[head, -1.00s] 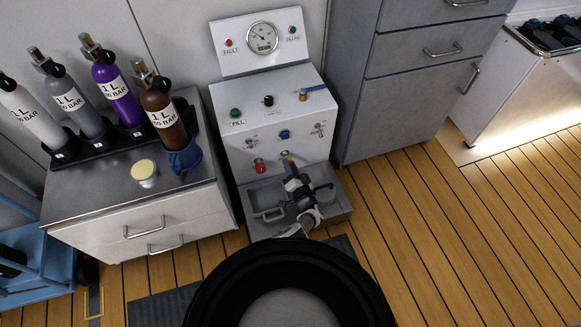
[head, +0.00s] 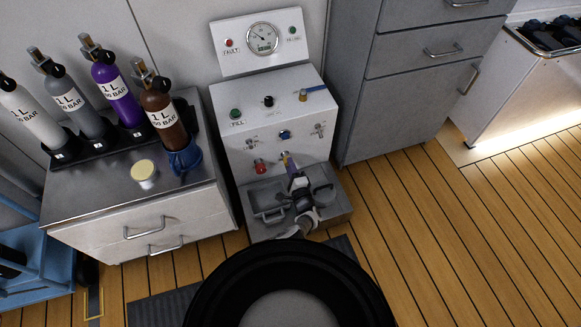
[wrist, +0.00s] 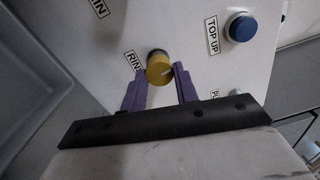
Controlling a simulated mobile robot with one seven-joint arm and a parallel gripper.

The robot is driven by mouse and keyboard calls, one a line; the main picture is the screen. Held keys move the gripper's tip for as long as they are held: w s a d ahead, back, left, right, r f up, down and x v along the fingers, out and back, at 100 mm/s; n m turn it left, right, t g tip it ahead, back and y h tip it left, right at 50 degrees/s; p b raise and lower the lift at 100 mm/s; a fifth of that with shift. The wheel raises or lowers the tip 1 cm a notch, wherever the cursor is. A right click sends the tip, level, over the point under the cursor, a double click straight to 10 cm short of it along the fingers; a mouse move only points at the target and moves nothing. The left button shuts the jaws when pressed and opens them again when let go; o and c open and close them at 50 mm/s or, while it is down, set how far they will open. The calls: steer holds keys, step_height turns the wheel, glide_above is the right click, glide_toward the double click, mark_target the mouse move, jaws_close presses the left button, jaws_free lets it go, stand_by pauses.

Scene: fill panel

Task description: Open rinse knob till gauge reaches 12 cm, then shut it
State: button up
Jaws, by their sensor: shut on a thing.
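The rinse knob is a yellow round knob (wrist: 160,68) on the white panel front, beside a label of which "RIN" shows in the wrist view. My gripper (wrist: 161,82) has its purple fingers on either side of the knob and is shut on it. In the head view my gripper (head: 287,163) reaches the low front of the panel, and the fingers mostly hide the knob. The round gauge (head: 262,38) with a small digital display sits on the upright back plate. Its reading is too small to tell.
A blue top-up button (wrist: 241,27) is close to the knob, and a red knob (head: 259,166) sits to its left. A cabinet with upright bottles (head: 120,88) stands left; drawers (head: 425,60) stand right.

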steer(key=shift+m, duration=0.7)
steer(key=o, duration=1)
steer(key=shift+s+d, duration=0.1)
